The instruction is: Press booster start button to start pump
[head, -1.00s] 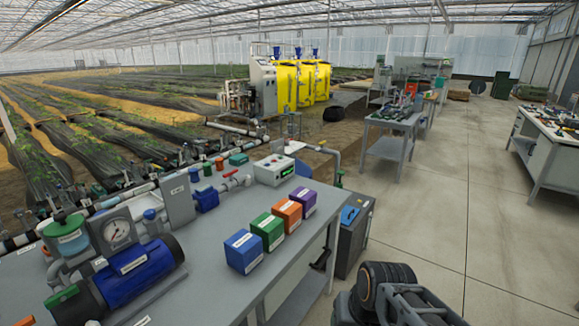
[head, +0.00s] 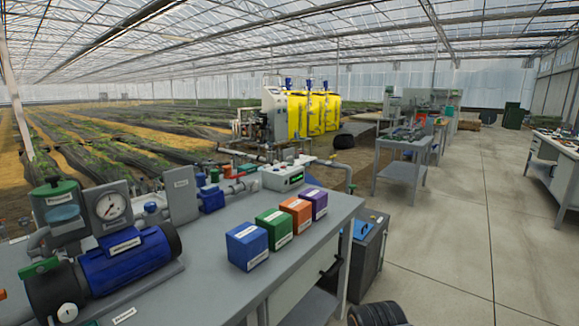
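A blue pump motor (head: 128,258) with a dark end housing lies on the grey bench at the lower left. A round pressure gauge (head: 110,206) on a grey plate stands behind it. A grey upright box (head: 181,194) with a small unreadable label stands to the right of the gauge. A white control unit (head: 283,177) with a green display sits at the back of the bench. I cannot make out which part is the booster start button. My gripper is not in view; only a dark rounded part of my arm shows at the bottom edge, right of the bench.
Blue (head: 247,246), green (head: 274,229), orange (head: 296,216) and purple (head: 314,204) boxes stand in a row on the bench (head: 205,292). A grey cabinet (head: 368,255) stands beside it. Yellow tanks (head: 315,115) are farther back. The concrete floor (head: 455,240) at right is open.

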